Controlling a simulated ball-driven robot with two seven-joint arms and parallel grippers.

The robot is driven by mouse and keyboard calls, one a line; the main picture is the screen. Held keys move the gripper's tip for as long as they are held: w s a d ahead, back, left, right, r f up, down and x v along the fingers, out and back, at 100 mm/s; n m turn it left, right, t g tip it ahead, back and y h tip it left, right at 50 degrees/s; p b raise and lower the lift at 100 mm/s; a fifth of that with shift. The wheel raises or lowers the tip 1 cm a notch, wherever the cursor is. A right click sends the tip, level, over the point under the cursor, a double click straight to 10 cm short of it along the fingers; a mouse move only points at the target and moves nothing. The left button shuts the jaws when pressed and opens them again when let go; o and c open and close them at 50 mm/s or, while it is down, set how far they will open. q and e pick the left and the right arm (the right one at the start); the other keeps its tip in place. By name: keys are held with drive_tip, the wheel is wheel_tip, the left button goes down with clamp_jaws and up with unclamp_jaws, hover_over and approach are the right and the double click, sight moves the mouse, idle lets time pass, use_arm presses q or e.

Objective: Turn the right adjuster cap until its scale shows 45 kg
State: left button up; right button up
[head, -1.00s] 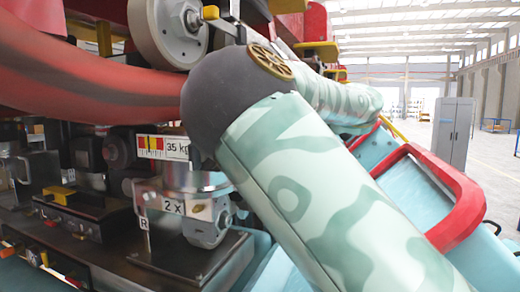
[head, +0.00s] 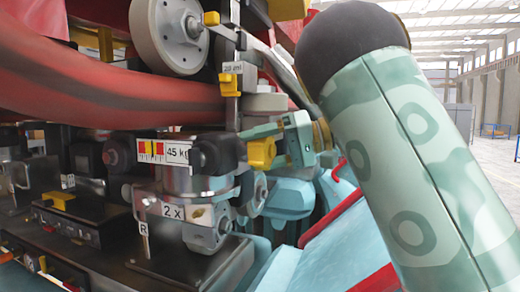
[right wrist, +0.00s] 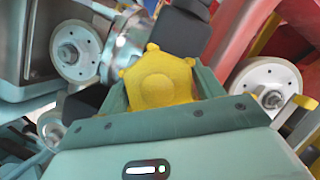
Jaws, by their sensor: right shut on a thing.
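The scale plate (head: 165,151) in the head view has red and yellow bars and reads 45 kg. To its right a black housing (head: 219,153) ends in the yellow right adjuster cap (head: 262,153). My right gripper (head: 284,150) is at the cap from the right, its fingers on the cap. In the right wrist view the yellow lobed cap (right wrist: 158,80) sits between the two green fingers of my right gripper (right wrist: 160,95), which is shut on it. My left gripper is not in view.
A metal cylinder (head: 178,182) with a "2 X" label and an "R" tag stands below the scale. A red curved tube (head: 90,88) and a grey wheel (head: 166,32) are above. A dark control box (head: 78,220) is at the lower left.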

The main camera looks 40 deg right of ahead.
drive_tip(key=shift+d+r+m, duration=0.1)
drive_tip(key=shift+r+m, duration=0.15)
drive_tip(key=shift+m, duration=0.15)
drive_tip(key=o, duration=0.8)
drive_tip(key=shift+c, duration=0.2)
drive_tip(key=shift+o, duration=1.1)
drive_tip(key=shift+f, duration=0.15)
drive_tip(key=shift+s+d, duration=0.15)
drive_tip(key=shift+d, duration=0.05)
drive_tip(key=b+v, duration=0.3)
drive_tip(key=v, duration=1.3)
drive_tip(key=shift+f+b, duration=0.25)
drive_tip(key=shift+b, duration=0.15)
